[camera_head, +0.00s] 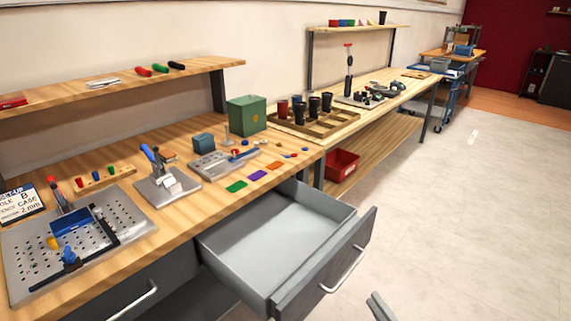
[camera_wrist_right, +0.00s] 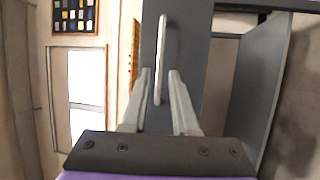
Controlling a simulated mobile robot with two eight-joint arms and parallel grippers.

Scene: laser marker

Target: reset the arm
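My right gripper (camera_head: 380,306) shows only as a grey finger at the bottom edge of the head view, to the right of the open drawer (camera_head: 277,245). It is apart from the drawer's front handle (camera_head: 345,270). In the right wrist view my right gripper (camera_wrist_right: 160,73) is open, its two fingers spread with nothing held. The light bar handle (camera_wrist_right: 162,45) on a dark grey drawer front lies beyond and partly between the fingers in the picture; the distance is unclear. My left gripper is not in view.
The drawer is pulled out and looks empty. The wooden bench (camera_head: 135,225) above carries a perforated plate (camera_head: 30,262), clamps, a green box (camera_head: 246,115) and small coloured parts. A red bin (camera_head: 342,164) stands under the farther bench. The floor (camera_head: 475,220) to the right is clear.

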